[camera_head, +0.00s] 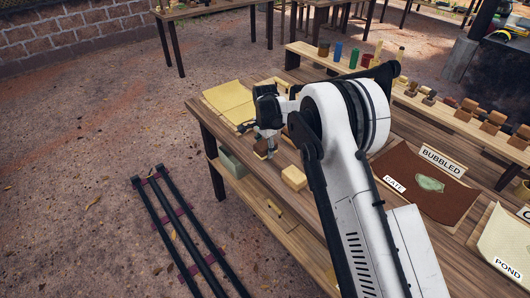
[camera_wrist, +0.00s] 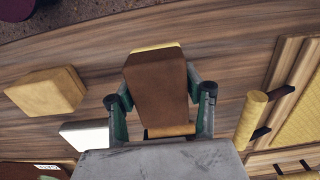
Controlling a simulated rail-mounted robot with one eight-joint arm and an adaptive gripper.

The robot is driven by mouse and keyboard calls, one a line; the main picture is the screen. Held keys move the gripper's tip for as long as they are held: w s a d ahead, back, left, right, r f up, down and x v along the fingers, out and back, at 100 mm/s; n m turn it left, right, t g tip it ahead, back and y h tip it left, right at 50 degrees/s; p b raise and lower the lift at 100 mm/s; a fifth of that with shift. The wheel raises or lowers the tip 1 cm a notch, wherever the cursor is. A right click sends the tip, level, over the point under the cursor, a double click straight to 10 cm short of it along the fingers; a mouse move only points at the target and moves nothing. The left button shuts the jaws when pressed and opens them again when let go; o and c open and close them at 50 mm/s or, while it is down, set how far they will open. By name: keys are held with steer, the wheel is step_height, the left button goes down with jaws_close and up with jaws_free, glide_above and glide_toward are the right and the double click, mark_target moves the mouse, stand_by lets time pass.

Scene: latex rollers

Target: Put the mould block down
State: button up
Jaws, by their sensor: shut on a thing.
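The mould block is a brown block with a pale yellow layer at its far end in the wrist view (camera_wrist: 157,80). My gripper (camera_wrist: 160,96) is shut on it, with a green-padded finger on each side. In the head view my gripper (camera_head: 267,150) points down over the near-left part of the wooden table (camera_head: 208,122), with the small brown block (camera_head: 262,154) at its tips. I cannot tell whether the block touches the table top. My arm hides part of the table behind it.
A yellow block (camera_head: 293,177) stands on the table close to my gripper; the wrist view also shows it (camera_wrist: 47,92). Yellow sheets (camera_head: 230,100) lie at the table's left end. A yellow roller (camera_wrist: 250,120) lies right of the held block. A brown mat (camera_head: 415,180) lies further right.

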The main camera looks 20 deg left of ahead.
mark_target(265, 143)
steer(key=shift+f, duration=1.15)
steer(key=shift+f, duration=0.2)
steer(key=o, duration=1.2)
steer(key=shift+r, duration=0.2)
step_height(265, 143, up, 12)
steer(key=shift+r+b, duration=0.1)
steer(key=shift+b, duration=0.9)
